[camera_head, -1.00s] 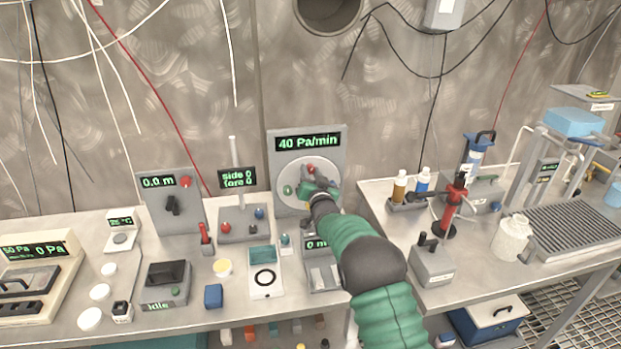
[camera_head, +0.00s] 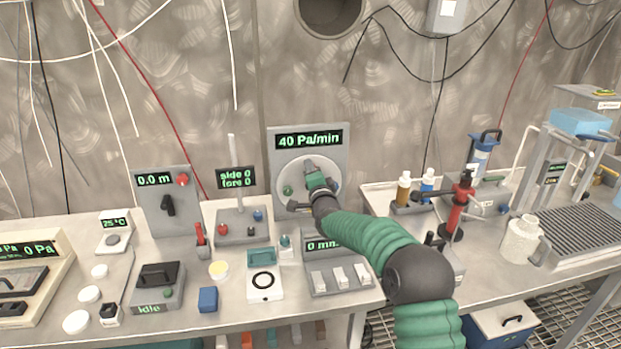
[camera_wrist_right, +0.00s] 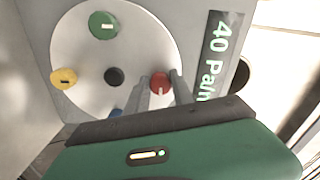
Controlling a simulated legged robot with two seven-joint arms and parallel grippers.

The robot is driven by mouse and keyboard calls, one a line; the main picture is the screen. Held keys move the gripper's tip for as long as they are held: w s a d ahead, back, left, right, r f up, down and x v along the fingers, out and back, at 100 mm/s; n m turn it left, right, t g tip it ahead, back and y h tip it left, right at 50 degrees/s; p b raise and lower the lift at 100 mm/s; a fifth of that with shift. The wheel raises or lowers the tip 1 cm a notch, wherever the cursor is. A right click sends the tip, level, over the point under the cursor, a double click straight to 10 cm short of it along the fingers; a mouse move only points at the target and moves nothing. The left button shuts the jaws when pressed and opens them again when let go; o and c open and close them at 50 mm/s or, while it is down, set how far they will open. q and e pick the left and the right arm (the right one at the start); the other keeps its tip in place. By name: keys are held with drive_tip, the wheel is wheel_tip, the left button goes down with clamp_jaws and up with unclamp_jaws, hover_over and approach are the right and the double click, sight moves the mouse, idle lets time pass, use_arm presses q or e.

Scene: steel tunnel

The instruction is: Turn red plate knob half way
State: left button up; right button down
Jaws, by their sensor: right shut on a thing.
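The round light plate (camera_head: 286,175) is on the front of an upright grey panel whose display reads 40 Pa/min. It also shows in the right wrist view (camera_wrist_right: 75,40), with a green knob (camera_wrist_right: 103,25), a yellow knob (camera_wrist_right: 64,78), a black centre (camera_wrist_right: 114,76) and a red knob (camera_wrist_right: 160,82). My right gripper (camera_head: 309,168) is in front of the plate and hides the red knob in the head view. In the right wrist view its fingers (camera_wrist_right: 162,90) are on either side of the red knob, shut on it. A blue knob (camera_wrist_right: 116,113) is partly hidden. My left gripper is out of view.
A panel with a joystick rod (camera_head: 233,160) and a 0.0 m panel (camera_head: 163,205) stand to the left. A unit with several white switches (camera_head: 340,278) sits below my right forearm. Bottles (camera_head: 403,188) and a red stand (camera_head: 460,205) are on the right bench.

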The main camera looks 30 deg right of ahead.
drive_tip(key=shift+d+f+m+b, duration=0.1)
drive_tip(key=shift+f+m+b, duration=0.15)
drive_tip(key=shift+m+b, duration=0.45)
drive_tip(key=shift+m, duration=0.3)
drive_tip(key=c, duration=1.5)
unclamp_jaws()
drive_tip(key=o, duration=0.4)
drive_tip(key=shift+d+r, duration=0.1)
drive_tip(key=shift+s, duration=0.1)
drive_tip(key=v, duration=1.6)
drive_tip(key=shift+s, duration=0.35)
